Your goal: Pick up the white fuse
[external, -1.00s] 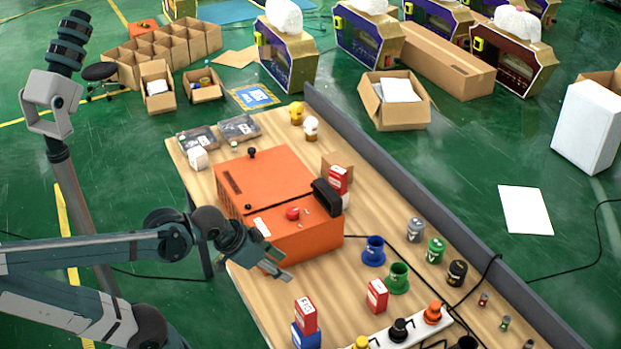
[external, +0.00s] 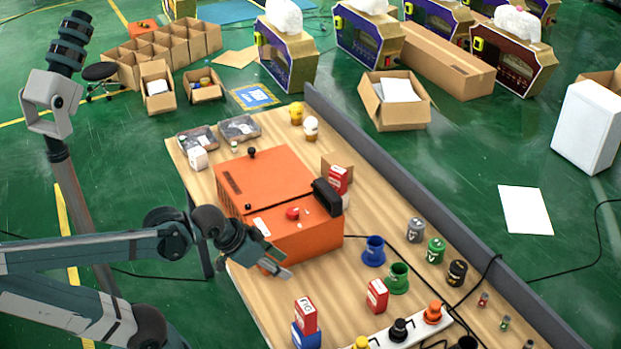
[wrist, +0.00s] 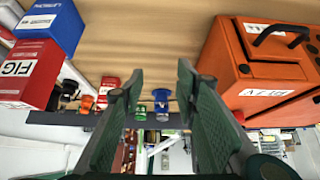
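A small white rounded piece (external: 311,127), which I take to be the white fuse, stands upright at the far end of the wooden table in the external view, beside a similar yellow one (external: 296,113). I cannot make it out in the wrist view. My gripper (external: 286,273) is in front of the orange machine's near side, above the table's left edge and well apart from the white piece. In the wrist view my gripper (wrist: 160,74) has its two fingers spread, with nothing held between them.
The orange machine (external: 262,180) stands between my gripper and the white piece. Red boxes (external: 377,296), a blue cup (external: 373,250) and a green cup (external: 398,278) stand to the right. A grey barrier (external: 400,175) runs along the table's far side. A white power strip (external: 415,335) lies near the front.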

